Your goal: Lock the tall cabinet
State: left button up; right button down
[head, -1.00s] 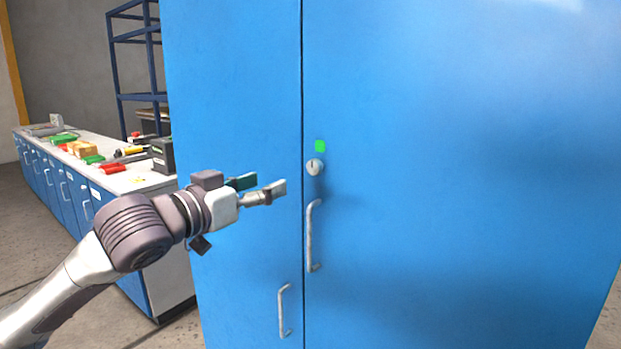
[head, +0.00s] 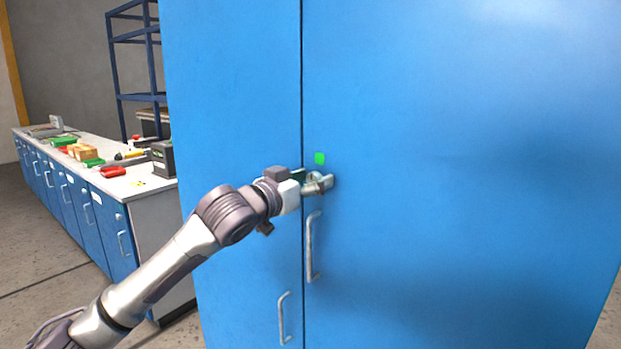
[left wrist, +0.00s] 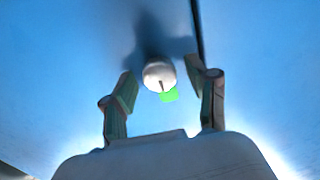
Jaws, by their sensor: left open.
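The tall blue cabinet (head: 450,200) fills the middle and right of the head view, its two doors closed. A round silver lock knob with a dark slot sits on the right door near the seam, mostly hidden behind my gripper in the head view; the lock knob (left wrist: 159,75) shows clearly in the left wrist view. My left gripper (head: 322,182) is open at the lock. In the left wrist view its fingers (left wrist: 163,95) stand on either side of the knob, with gaps visible. My right gripper is not in view.
Door handles (head: 312,247) stick out below the lock, one on each door. A low workbench (head: 150,193) with tools and boxes stands at the left. A blue shelf frame (head: 133,60) is behind it. Floor shows at lower left.

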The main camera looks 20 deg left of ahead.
pick_arm(q)
grip_shut()
jog(key=shift+r+m+p, duration=0.15)
jog(key=shift+m+p, duration=0.75)
jog(key=shift+p, duration=0.25)
jog(key=m+p, duration=1)
jog(key=m, duration=0.1)
jog(key=shift+d+m, duration=0.1)
jog(key=shift+m, duration=0.2)
jog(key=shift+f+m+p, duration=0.15)
jog(key=shift+m+p, duration=0.7)
jog(key=shift+m, duration=0.25)
jog(key=shift+f+m+p, duration=0.15)
jog(key=shift+m+p, duration=0.65)
jog(key=shift+m, duration=0.3)
grip_release()
